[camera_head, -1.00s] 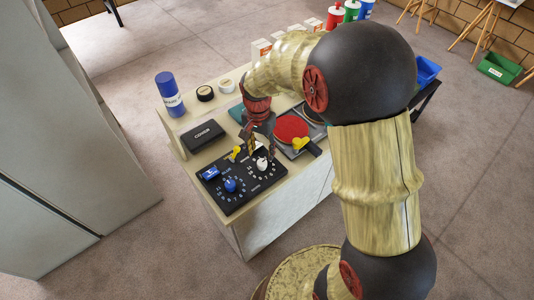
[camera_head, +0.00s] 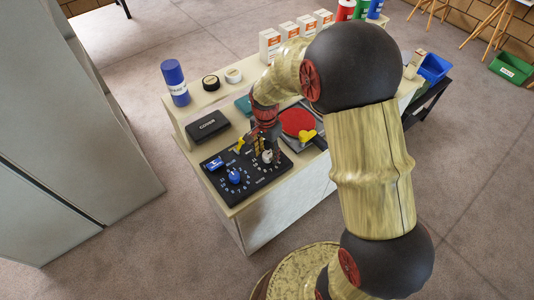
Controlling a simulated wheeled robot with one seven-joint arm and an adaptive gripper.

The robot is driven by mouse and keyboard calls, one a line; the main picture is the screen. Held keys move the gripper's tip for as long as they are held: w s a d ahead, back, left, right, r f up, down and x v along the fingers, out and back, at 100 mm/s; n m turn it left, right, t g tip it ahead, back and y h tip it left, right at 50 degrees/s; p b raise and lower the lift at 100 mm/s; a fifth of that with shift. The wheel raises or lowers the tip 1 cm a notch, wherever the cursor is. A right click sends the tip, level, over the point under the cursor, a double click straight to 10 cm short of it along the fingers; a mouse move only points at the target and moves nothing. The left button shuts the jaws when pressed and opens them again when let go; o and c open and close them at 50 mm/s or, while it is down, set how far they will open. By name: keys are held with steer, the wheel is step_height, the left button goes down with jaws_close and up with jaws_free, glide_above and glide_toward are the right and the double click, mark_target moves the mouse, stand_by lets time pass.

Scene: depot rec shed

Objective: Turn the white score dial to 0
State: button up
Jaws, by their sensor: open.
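The black scoreboard panel (camera_head: 235,192) lies on the near left part of the cabinet top. Its white score dial (camera_head: 267,156) is on the right, ringed by white numbers. The blue dial (camera_head: 233,175) is on the left, with its own ring of numbers. My gripper (camera_head: 266,152) points down over the white dial, with its fingers open around or just beside it. I cannot tell whether they touch it. The fingers hide part of the dial, so its pointer setting cannot be read.
A black box marked COVER (camera_head: 208,127) lies behind the panel. A red paddle (camera_head: 297,121) lies to the right of my gripper. White boxes (camera_head: 270,44) line the rear.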

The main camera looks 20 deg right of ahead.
steer(key=c, duration=0.3)
steer(key=c, duration=0.8)
steer(key=shift+c, duration=0.4)
steer(key=shift+r+n, duration=0.1)
steer(key=shift+n, duration=0.2)
steer(key=n+p, duration=0.2)
steer(key=shift+n, duration=0.4)
steer(key=n+p, duration=0.2)
steer(key=n, duration=0.2)
steer(key=shift+n+p, duration=0.3)
steer(key=shift+p, duration=0.1)
steer(key=n+p, duration=0.2)
steer(key=n, duration=0.2)
steer(key=shift+n, duration=0.3)
steer(key=shift+n+t+p, duration=0.3)
steer(key=shift+n+p, duration=0.45)
steer(key=shift+n, duration=1.35)
